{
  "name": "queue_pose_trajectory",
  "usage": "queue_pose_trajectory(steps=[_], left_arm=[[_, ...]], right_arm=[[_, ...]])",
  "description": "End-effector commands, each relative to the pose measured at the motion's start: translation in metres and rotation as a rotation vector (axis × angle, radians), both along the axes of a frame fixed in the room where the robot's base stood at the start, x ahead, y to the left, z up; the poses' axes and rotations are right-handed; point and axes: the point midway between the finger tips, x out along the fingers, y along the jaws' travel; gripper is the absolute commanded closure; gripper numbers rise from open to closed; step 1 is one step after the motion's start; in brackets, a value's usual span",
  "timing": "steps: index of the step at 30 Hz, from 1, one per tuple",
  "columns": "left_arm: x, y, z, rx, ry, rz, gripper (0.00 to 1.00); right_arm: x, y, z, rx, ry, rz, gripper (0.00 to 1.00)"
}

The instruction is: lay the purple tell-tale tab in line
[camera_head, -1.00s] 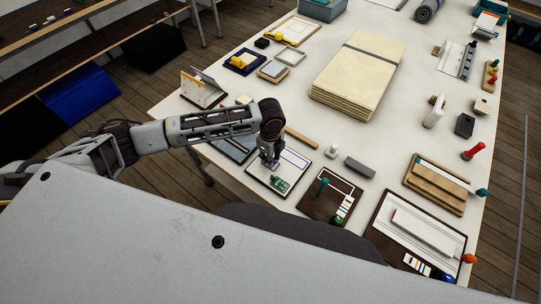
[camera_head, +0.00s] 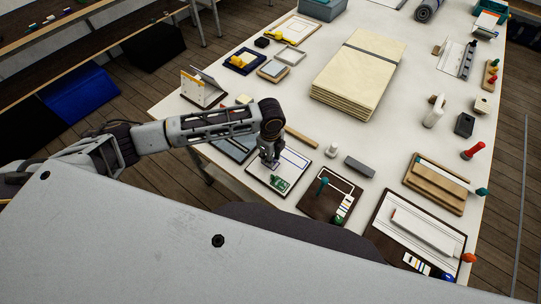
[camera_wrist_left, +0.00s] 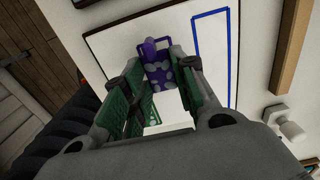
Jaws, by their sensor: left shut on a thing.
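The purple tell-tale tab (camera_wrist_left: 151,49), with paler spots, shows in the left wrist view between the green fingers of my left gripper (camera_wrist_left: 158,66). The gripper is shut on it. The tab is over a white board (camera_wrist_left: 119,42), left of a long blue outline (camera_wrist_left: 196,50) drawn on that board. I cannot tell whether the tab touches the board. In the head view my left gripper (camera_head: 278,183) points down at the white board (camera_head: 263,180) near the table's front edge. The tab cannot be made out there. My right gripper is out of view.
A wooden strip (camera_head: 301,138) lies behind the board. A small white knobbed piece (camera_head: 332,150) and a grey block (camera_head: 360,167) are to its right. A dark board (camera_head: 318,207) with a teal peg stands close on the right. A stack of pale sheets (camera_head: 360,75) is farther back.

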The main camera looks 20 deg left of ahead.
Motion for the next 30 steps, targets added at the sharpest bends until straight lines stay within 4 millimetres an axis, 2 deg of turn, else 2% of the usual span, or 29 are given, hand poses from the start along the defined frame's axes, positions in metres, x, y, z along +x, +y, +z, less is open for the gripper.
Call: queue_pose_trajectory(steps=[30], left_arm=[[0.0, 0.0, -0.016, 0.0, 0.0, 0.0, 0.9]], right_arm=[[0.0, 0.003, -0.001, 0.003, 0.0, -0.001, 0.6]])
